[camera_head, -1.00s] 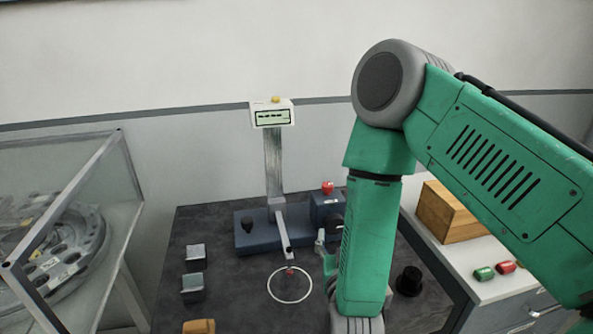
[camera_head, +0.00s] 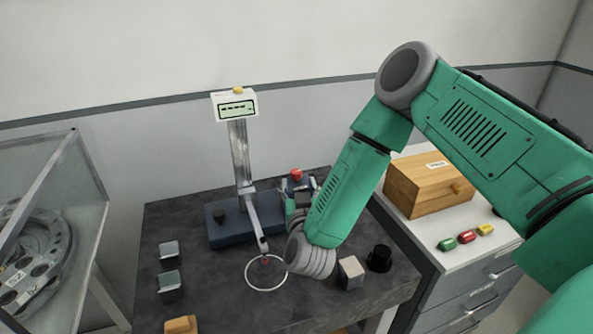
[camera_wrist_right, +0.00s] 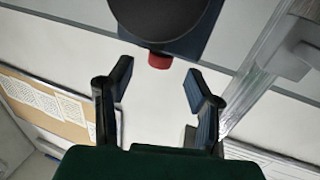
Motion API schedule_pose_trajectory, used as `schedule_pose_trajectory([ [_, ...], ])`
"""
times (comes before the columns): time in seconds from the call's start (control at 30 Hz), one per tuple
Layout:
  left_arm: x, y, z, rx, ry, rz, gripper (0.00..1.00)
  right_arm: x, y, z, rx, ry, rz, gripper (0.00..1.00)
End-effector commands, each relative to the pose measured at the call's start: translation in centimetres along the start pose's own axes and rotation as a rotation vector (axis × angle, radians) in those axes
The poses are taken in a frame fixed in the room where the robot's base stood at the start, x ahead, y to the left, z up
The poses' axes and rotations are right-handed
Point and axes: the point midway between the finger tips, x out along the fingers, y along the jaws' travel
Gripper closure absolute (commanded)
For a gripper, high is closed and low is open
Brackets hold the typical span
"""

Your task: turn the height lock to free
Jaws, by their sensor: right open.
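The stand has a blue base (camera_head: 228,232), an upright column (camera_head: 240,155) and a display (camera_head: 235,106) on top. A black knob (camera_head: 219,216) sits on the base. A red knob (camera_head: 296,174) tops the blue box at the right, mostly hidden by my arm. In the wrist view a large black round knob (camera_wrist_right: 165,15) faces me, with the red knob (camera_wrist_right: 159,61) at its edge. My right gripper (camera_wrist_right: 158,76) is open and empty, short of both. No lock label is readable.
A grey cube (camera_head: 351,272) and black cylinder (camera_head: 379,258) stand right of the ring. Grey blocks (camera_head: 170,285) and an orange piece (camera_head: 181,325) line the table's left. A wooden box (camera_head: 425,188) sits on the right cabinet. A glass case (camera_head: 80,190) stands left.

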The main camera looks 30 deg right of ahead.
Motion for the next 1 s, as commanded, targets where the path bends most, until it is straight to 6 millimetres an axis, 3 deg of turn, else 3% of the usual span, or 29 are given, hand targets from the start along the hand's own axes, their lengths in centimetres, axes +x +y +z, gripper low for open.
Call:
schedule_pose_trajectory([
  [0.1, -0.3, 0.0, 0.0, 0.000, 0.000, 0.000, 0.60, 2.4, 0.1, -0.1, 0.002, 0.002, 0.004, 0.54],
  [0.3, -0.5, 0.0, 0.0, 0.000, 0.000, 0.000, 0.60, 4.7, 0.2, 0.1, 0.001, -0.001, 0.001, 0.54],
  [0.67, -0.5, 0.0, 0.0, 0.000, 0.000, 0.000, 0.60, 5.3, 0.2, 0.1, 0.002, -0.002, 0.000, 0.54],
  [0.7, -0.5, 0.0, 0.0, 0.000, 0.000, 0.000, 0.60, 5.3, 0.2, 0.1, 0.002, -0.002, 0.000, 0.58],
  [0.8, -0.5, 0.0, 0.0, 0.000, 0.000, 0.000, 0.60, 5.2, 0.1, 0.1, 0.001, -0.002, 0.000, 0.93],
  [0.83, -0.5, 0.0, 0.0, 0.000, 0.000, 0.000, 0.60, 5.2, 0.1, 0.1, 0.001, -0.002, 0.000, 1.00],
  [1.0, -0.5, 0.0, 0.0, 0.000, 0.000, 0.000, 0.60, 5.2, 0.1, 0.1, 0.001, -0.001, -0.001, 1.00],
])
